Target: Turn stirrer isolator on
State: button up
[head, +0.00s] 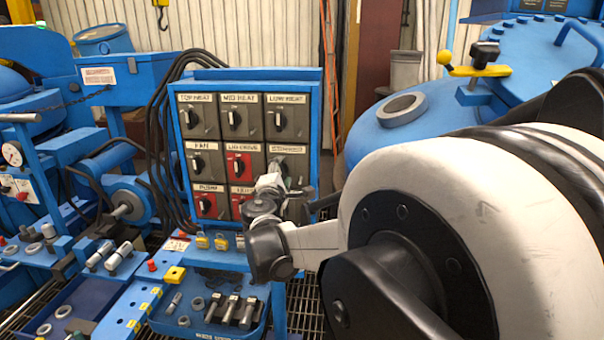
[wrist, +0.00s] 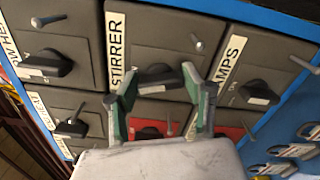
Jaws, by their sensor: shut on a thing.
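The stirrer isolator box (wrist: 165,35) is dark grey with a white STIRRER label and a black rotary knob (wrist: 158,77). My gripper (wrist: 158,88) has its two green-padded fingers at either end of that knob and is shut on it. The knob lies roughly crosswise between the fingers in the wrist view; its exact pointer setting is hard to read. In the head view the stirrer box (head: 287,152) is at the right end of the panel's middle row, and my gripper (head: 270,182) reaches up to it, hiding its knob.
The blue-framed panel holds other isolators, including the red lid drive (head: 240,167) and the red pump (head: 207,204). The lamps isolator (wrist: 255,92) adjoins the stirrer closely. Yellow padlocks (head: 203,242) sit below the panel. A tool tray (head: 190,322) stands in front. Black cables (head: 160,130) hang left.

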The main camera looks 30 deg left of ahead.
jog(key=shift+m, duration=1.7)
jog(key=shift+f, duration=0.1)
jog(key=o, duration=1.1)
jog(key=shift+s, duration=0.1)
jog(key=v, duration=0.7)
jog(key=shift+s+d, duration=0.1)
jog(key=shift+s, duration=0.1)
jog(key=shift+m, duration=0.3)
